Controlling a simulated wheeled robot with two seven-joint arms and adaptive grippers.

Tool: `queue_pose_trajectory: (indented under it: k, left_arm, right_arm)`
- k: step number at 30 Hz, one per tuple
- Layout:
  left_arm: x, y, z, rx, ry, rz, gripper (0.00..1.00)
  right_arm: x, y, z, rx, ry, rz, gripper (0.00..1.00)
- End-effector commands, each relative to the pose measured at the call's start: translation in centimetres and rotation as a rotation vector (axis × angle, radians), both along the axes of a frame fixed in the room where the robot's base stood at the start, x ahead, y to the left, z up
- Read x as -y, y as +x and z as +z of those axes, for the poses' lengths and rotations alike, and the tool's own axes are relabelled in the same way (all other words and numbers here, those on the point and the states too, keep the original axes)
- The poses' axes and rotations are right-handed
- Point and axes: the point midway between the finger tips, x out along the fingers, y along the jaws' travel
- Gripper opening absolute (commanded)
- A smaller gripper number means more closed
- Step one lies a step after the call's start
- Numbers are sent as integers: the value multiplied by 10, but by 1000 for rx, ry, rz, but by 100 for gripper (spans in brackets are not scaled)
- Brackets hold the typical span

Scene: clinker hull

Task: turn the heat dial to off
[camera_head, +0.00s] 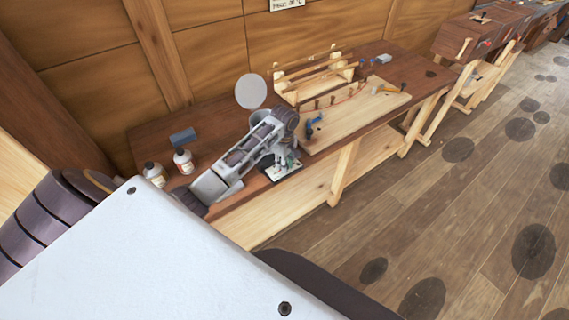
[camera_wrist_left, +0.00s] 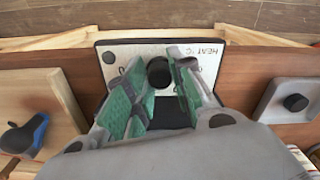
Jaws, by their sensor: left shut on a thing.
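The heat dial (camera_wrist_left: 159,73) is a black round knob on a pale panel (camera_wrist_left: 118,53) marked "HEAT °C", seen in the left wrist view. My left gripper (camera_wrist_left: 155,84) has its green-padded fingers on either side of the dial and is shut on it. The lower part of the panel is hidden behind the fingers. In the head view, my left gripper (camera_head: 284,163) reaches down to the panel (camera_head: 284,174) at the front edge of the bench. The dial is too hidden there to make out its setting. My right gripper is not in view.

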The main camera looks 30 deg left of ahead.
Motion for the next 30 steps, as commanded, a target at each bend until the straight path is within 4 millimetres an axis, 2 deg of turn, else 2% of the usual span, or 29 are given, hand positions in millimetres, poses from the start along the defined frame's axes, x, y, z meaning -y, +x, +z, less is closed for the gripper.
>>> queue_pose_trajectory:
  k: [7,8,10,22,30]
  left_arm:
    - [-1,1,1,4,2,2,0]
    - [-1,1,1,4,2,2,27]
    - [-1,1,1,4,1,1,34]
    - [0,1,3,2,0,-1,34]
    - [0,1,23,4,0,-1,34]
  right_arm:
    - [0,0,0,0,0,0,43]
    - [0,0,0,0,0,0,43]
    - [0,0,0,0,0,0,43]
    - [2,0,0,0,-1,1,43]
    - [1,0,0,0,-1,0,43]
